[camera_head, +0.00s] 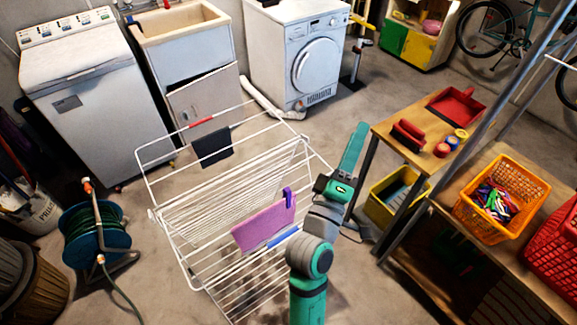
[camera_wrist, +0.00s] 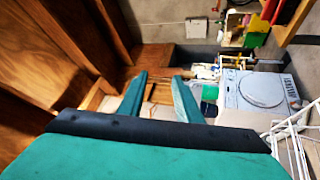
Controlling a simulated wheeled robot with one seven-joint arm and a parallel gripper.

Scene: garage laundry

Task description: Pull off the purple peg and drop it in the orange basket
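The purple peg (camera_head: 288,194) stands upright at the upper right edge of a pink-purple cloth (camera_head: 262,224) on the white drying rack (camera_head: 160,215). The orange basket (camera_head: 527,172) stands on the wooden bench at the right, with many coloured pegs inside. My gripper (camera_wrist: 158,76) shows in the wrist view with its two green fingers apart and nothing between them. In the head view my arm rises from the bottom middle, in front of the rack's right side; the fingertips are not clear there. The peg and the basket do not show clearly in the wrist view.
A red peg (camera_head: 200,122) and a dark cloth (camera_head: 212,147) are on the rack's far part. A small table (camera_head: 395,118) carries red items. A red basket (camera_head: 558,250) stands beside the orange one. A yellow crate (camera_head: 382,212) sits under the table. A hose reel (camera_head: 97,235) stands left.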

